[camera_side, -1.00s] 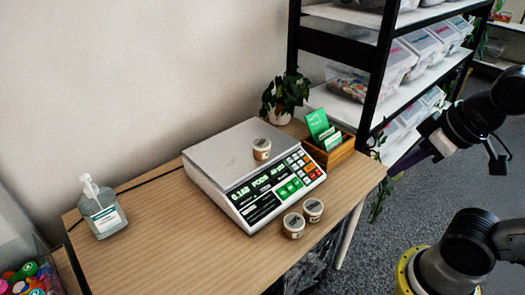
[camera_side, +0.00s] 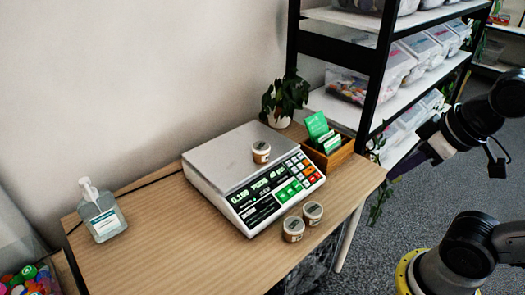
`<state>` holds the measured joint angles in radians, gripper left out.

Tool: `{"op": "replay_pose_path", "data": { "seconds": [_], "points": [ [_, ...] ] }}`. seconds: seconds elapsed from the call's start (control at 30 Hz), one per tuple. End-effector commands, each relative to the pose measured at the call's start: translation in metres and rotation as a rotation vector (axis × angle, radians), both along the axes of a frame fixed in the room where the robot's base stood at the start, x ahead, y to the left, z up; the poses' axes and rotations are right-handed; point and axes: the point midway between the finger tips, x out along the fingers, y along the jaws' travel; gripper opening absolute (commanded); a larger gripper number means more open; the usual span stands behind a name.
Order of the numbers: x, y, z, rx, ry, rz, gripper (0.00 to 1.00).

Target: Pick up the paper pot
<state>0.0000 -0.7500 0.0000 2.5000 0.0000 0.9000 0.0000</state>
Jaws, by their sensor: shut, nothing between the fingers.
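Two more, a left pot (camera_side: 293,229) and a right pot (camera_side: 313,213), stand side by side on the wooden table (camera_side: 160,250) in front of the scale. My gripper (camera_side: 396,174) is shut and empty at the right, beyond the table's right edge and well apart from all the pots. Its fingertips are dark and hard to make out against the shelf and floor.
A pump bottle (camera_side: 103,215) stands at the table's left. A potted plant (camera_side: 284,99) and a wooden box with green cards (camera_side: 331,152) are behind the scale. A black shelf rack (camera_side: 375,85) with clear bins rises at the back right. The table's left middle is clear.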

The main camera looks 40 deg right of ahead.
Motion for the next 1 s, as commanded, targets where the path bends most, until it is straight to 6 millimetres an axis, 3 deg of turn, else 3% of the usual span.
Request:
{"op": "replay_pose_path", "data": {
  "seconds": [0.43, 1.0],
  "points": [
    [0.0000, 0.0000, 0.0000, 0.000, 0.000, 0.000, 0.00],
    [0.0000, 0.0000, 0.0000, 0.000, 0.000, 0.000, 1.00]
  ]
}}
